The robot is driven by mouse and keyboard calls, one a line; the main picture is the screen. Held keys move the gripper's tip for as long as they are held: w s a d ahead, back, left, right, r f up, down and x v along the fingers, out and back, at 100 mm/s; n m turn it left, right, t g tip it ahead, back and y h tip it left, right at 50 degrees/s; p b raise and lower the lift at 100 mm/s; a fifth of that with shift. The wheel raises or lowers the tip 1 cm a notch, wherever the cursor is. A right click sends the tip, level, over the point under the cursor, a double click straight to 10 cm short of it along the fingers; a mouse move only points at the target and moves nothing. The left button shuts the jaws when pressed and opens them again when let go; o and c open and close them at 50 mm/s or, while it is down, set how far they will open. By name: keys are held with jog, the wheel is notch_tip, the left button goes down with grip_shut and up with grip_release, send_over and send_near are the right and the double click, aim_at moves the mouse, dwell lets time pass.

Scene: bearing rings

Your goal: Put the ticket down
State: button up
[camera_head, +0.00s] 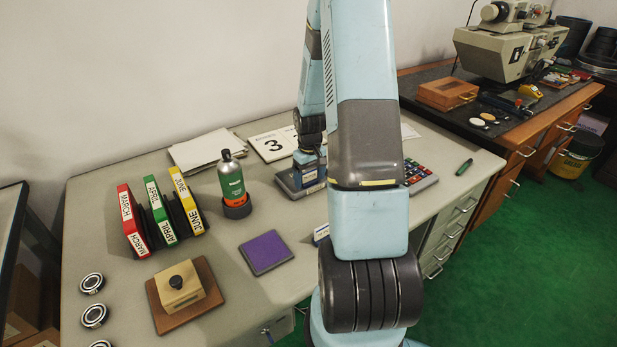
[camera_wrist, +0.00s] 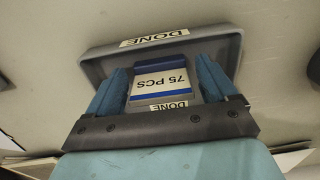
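The ticket (camera_wrist: 163,80) is a white card with blue bands, printed "75 PCS". In the wrist view it is at the shallow grey tray (camera_wrist: 228,52), which carries "DONE" labels. My gripper (camera_wrist: 163,70) has one blue finger on each side of the ticket, with a narrow gap showing at both sides, so it looks open around it. I cannot tell whether the ticket rests fully on the tray floor. In the head view my gripper (camera_head: 309,160) points down over the tray (camera_head: 286,183), and my arm hides part of it.
A green bottle (camera_head: 231,178) in a dark holder stands left of the tray, with a calendar (camera_head: 268,145) behind. A purple pad (camera_head: 266,251) lies in front. A keypad device (camera_head: 421,172) is at the right. Month binders (camera_head: 160,212) stand at the left.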

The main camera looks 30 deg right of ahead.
jog(key=shift+o, duration=0.2)
jog(key=shift+r, duration=0.15)
notch_tip(320, 180, up, 12)
notch_tip(320, 180, up, 10)
jog(key=t, duration=0.1)
send_over(309, 171)
jog(key=s+a, duration=0.3)
jog(key=a, duration=0.3)
jog(key=s+a+r+t, duration=0.2)
jog(key=s+a+r, duration=0.4)
jog(key=s, duration=0.4)
jog(key=s+a+r+t, duration=0.2)
jog(key=s+a+r, duration=0.5)
jog(key=s, duration=0.3)
jog(key=shift+s+r+t, duration=0.25)
jog(key=shift+r+t, duration=0.05)
jog(key=shift+r, duration=0.6)
